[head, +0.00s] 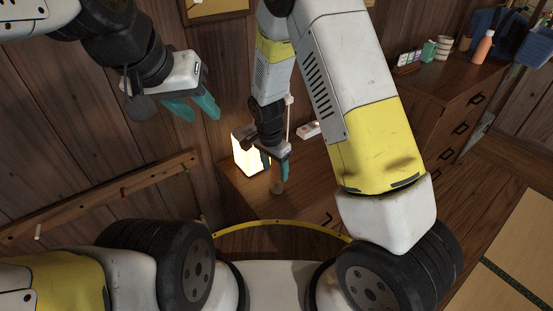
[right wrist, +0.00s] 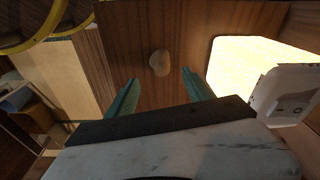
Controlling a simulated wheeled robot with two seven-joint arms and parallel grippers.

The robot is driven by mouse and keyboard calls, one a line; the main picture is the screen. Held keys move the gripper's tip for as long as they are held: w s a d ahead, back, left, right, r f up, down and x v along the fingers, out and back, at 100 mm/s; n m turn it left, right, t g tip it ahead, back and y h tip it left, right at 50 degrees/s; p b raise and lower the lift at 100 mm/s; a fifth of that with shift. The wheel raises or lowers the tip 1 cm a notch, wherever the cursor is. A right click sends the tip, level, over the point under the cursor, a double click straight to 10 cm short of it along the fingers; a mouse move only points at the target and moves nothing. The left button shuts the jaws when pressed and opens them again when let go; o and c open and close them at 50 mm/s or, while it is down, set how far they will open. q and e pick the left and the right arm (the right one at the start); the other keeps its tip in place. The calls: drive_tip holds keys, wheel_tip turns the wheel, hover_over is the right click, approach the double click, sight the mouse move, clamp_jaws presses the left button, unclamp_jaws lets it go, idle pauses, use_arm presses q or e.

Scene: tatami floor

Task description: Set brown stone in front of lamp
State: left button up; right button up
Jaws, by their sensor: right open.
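The brown stone (right wrist: 159,63) is small, rounded and light brown. It lies on the wooden cabinet top, ahead of and between my right fingertips in the right wrist view. In the head view the stone (head: 277,187) shows just below the right fingers. My right gripper (head: 276,172) is open and empty above it; its teal fingers also show in the right wrist view (right wrist: 160,80). The glowing lamp (head: 246,152) stands left of the right gripper in the head view. In the right wrist view the lamp (right wrist: 262,65) is at the right. My left gripper (head: 200,112) is open and empty, up at the left.
A white item with red marks (head: 308,130) lies on the cabinet (head: 250,198) beyond my right gripper. A taller chest (head: 450,100) at the right holds an orange bottle (head: 483,47) and small containers. A wall rail (head: 100,197) runs at the left.

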drive_tip(key=s+d+r+n+t+y, duration=0.1)
drive_tip(key=s+d+r, duration=0.15)
drive_tip(key=r, duration=0.55)
drive_tip(key=s+d+r+n+y, duration=0.1)
drive_tip(key=d+r+n, duration=0.15)
drive_tip(key=r, duration=0.55)
drive_tip(key=s+d+r+t+y, duration=0.1)
drive_tip(key=s+d+r, duration=0.15)
drive_tip(key=r, duration=0.45)
drive_tip(key=s+d+r+n+t, duration=0.1)
drive_tip(key=s+d+r+n, duration=0.1)
drive_tip(key=s+r, duration=0.3)
drive_tip(key=s+d+r+n+t, duration=0.2)
drive_tip(key=s+d+r+n, duration=0.1)
drive_tip(key=s+d+r, duration=0.2)
drive_tip(key=shift+s+d, duration=0.25)
drive_tip(key=shift+s, duration=1.15)
drive_tip(key=shift+r+n, duration=0.1)
drive_tip(key=shift+n, duration=0.15)
